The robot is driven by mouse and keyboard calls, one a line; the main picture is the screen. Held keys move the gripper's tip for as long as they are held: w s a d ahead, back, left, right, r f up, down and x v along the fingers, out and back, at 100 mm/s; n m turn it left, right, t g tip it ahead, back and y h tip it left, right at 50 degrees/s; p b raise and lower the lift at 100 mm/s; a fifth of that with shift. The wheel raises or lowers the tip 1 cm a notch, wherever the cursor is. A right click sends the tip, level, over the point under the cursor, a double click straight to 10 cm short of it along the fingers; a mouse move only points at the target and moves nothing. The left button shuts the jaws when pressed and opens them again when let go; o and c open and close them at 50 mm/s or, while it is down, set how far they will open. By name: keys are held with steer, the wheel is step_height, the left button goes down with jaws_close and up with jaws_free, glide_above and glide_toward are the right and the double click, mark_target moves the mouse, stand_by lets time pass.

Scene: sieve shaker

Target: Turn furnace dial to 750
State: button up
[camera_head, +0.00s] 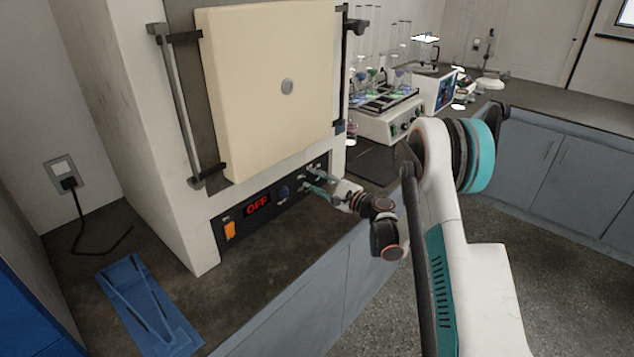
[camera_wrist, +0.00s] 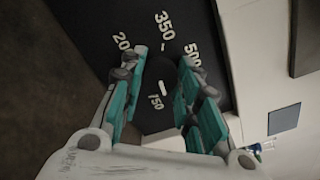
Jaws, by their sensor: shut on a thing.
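The furnace (camera_head: 135,110) stands on the counter, with a dark control panel (camera_head: 240,222) along its lower front. The panel's display (camera_head: 257,205) reads OFF in red. My gripper (camera_head: 312,183) is at the panel's right end, its teal fingers on either side of the dial, which they mostly hide there. In the wrist view my gripper (camera_wrist: 166,88) is shut on the dark dial (camera_wrist: 163,98). Printed marks 20, 350 and 500 show around it. A white line and small digits, perhaps 750, show between the fingers; I cannot tell the exact setting.
The cream furnace door (camera_head: 265,85) is above. A blue tray-like object (camera_head: 150,305) lies front left. A glassware rack (camera_head: 385,98) and shaker (camera_head: 395,122) stand right.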

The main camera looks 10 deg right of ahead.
steer(key=shift+m, duration=2.3)
steer(key=o, duration=1.1)
steer(key=v, duration=1.2)
